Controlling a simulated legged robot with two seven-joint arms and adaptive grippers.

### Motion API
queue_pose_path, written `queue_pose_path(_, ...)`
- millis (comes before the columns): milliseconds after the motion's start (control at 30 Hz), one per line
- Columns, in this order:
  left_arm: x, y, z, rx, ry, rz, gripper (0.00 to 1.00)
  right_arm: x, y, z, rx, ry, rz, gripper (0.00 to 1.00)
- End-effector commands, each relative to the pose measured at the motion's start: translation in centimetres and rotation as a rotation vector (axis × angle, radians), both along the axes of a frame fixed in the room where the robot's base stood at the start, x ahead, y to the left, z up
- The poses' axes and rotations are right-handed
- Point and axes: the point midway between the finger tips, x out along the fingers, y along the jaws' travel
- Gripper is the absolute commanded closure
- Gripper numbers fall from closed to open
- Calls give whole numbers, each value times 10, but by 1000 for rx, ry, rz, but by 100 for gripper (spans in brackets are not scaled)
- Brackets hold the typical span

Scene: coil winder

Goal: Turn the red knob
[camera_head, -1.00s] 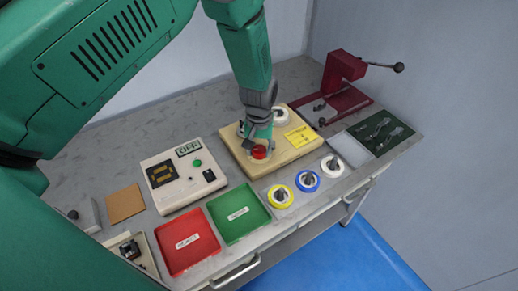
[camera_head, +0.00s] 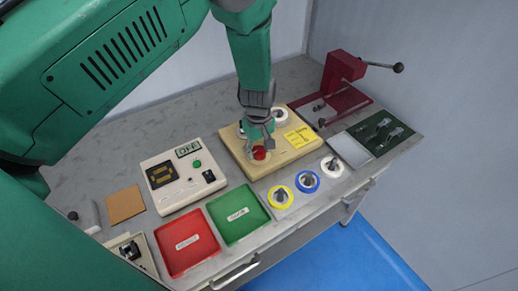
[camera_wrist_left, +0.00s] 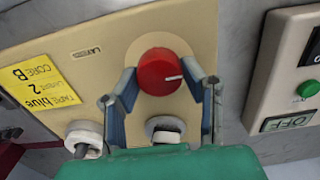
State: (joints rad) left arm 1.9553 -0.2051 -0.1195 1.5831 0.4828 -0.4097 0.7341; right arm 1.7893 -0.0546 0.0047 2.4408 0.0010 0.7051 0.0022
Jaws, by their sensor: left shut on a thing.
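The red knob (camera_head: 259,153) sits on the beige winder board (camera_head: 301,154). In the left wrist view the red knob (camera_wrist_left: 160,72) is round, with a white pointer line toward the right of the picture. My left gripper (camera_head: 262,146) comes down from above, and its two fingers (camera_wrist_left: 168,80) stand on either side of the knob, shut on it. The fingers partly cover the knob in the head view. My right gripper does not show in either view.
A white control box (camera_head: 178,179) with a green button and an OFF display stands left of the board. Red (camera_head: 187,240) and green (camera_head: 238,214) trays and several spools lie in front. A dark red press (camera_head: 343,82) stands at the back right.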

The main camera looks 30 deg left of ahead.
Motion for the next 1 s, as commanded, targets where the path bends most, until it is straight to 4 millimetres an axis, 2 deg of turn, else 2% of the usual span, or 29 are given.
queue_pose_path(33,5,-1,3,0,-14,8,91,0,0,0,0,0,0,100)
queue_pose_path(500,4,-1,3,-2,-11,20,91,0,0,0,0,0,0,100)
queue_pose_path(533,4,-2,2,-3,-10,20,56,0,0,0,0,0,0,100)
queue_pose_path(567,4,-2,2,-3,-10,19,45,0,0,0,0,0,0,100)
queue_pose_path(600,3,-1,2,-2,-9,19,42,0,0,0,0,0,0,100)
queue_pose_path(867,0,-1,1,-2,-3,18,42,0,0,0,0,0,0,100)
queue_pose_path(1000,0,-1,9,-1,-3,18,42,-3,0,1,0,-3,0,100)
